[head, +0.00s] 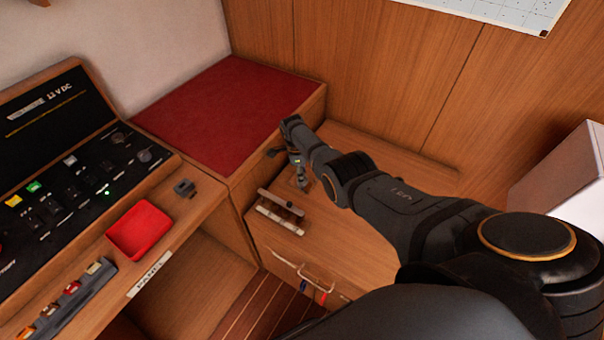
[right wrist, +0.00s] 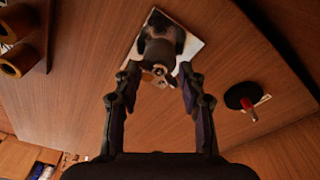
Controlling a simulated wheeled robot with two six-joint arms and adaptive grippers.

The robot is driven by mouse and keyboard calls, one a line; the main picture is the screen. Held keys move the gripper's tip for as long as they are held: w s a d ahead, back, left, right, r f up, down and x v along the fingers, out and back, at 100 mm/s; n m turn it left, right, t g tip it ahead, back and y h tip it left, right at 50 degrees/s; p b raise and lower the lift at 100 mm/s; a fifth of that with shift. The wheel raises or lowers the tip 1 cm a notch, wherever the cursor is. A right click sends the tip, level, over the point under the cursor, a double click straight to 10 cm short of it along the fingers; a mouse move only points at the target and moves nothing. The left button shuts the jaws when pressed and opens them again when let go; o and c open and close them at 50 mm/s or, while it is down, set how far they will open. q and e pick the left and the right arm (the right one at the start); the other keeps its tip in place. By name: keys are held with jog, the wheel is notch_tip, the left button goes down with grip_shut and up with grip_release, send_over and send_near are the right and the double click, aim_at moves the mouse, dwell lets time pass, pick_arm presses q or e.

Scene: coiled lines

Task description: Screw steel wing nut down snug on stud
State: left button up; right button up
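In the right wrist view, a grey metal fitting (right wrist: 160,50) stands on a pale square plate (right wrist: 190,44) with dark parts around it. A small steel piece (right wrist: 158,70) shows at its near end; it looks like the wing nut on its stud, but it is too small to be sure. My right gripper (right wrist: 158,74) is open, with one finger on each side of this end. A gap shows between the fingertips and the steel piece. In the head view, my right gripper (head: 299,172) reaches down over the wooden counter and hides the stud. My left gripper is not in view.
A black disc with a red handle (right wrist: 246,104) sits right of the fitting. A rack (head: 280,208) stands at the counter's front. A red tray (head: 140,230), a small grey block (head: 185,188) and a switch panel (head: 75,175) are at left. The red cushion (head: 235,110) is clear.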

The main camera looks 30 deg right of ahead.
jog(key=o, duration=0.6)
jog(key=shift+c, duration=0.2)
notch_tip(320, 180, up, 5)
jog(key=p, duration=0.5)
jog(key=shift+r, duration=0.2)
jog(key=shift+f, duration=0.15)
jog(key=shift+a, duration=0.1)
notch_tip(320, 180, up, 12)
jog(key=a, duration=0.1)
jog(key=shift+w, duration=0.3)
